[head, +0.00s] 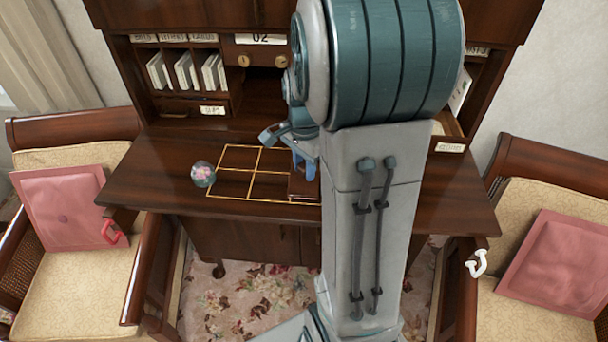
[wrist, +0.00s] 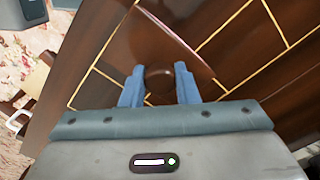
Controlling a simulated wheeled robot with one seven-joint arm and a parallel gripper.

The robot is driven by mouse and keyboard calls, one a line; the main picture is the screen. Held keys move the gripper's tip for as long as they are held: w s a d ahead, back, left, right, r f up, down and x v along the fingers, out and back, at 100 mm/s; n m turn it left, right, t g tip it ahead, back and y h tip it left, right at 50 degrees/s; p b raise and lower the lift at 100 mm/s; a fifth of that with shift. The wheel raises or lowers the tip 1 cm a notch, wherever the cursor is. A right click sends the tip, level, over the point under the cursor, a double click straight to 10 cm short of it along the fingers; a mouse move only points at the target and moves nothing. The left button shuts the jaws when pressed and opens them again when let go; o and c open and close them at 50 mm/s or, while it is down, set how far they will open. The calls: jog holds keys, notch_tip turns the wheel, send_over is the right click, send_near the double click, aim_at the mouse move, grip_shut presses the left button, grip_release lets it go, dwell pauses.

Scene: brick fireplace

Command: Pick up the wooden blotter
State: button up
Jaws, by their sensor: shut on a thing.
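The wooden blotter (wrist: 150,35) is a dark brown piece with a round knob (wrist: 159,78) on top. In the wrist view the knob sits between the two blue fingers of my gripper (wrist: 159,88), which is shut on it. In the head view a small brown part of the blotter (head: 303,188) shows under the blue fingers (head: 305,165), at the right of the gold-lined grid on the desk. My arm hides the rest of it. I cannot tell whether the blotter touches the desktop.
The dark wooden desk (head: 150,180) has pigeonholes along its back. A glass paperweight (head: 203,174) with a pink flower stands left of the grid (head: 238,172). Chairs with pink cushions (head: 68,208) flank the desk.

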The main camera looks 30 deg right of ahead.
jog(key=shift+r, duration=0.15)
jog(key=shift+w+r, duration=0.1)
jog(key=shift+r, duration=0.15)
jog(key=r, duration=0.1)
jog(key=r+b, duration=0.1)
jog(key=r, duration=0.1)
jog(key=shift+d+r, duration=0.3)
jog(key=shift+d, duration=0.05)
jog(key=s+d+r+b, duration=0.2)
jog(key=s+d+r, duration=0.2)
jog(key=d, duration=0.6)
notch_tip(320, 180, up, 3)
jog(key=shift+s+f, duration=0.2)
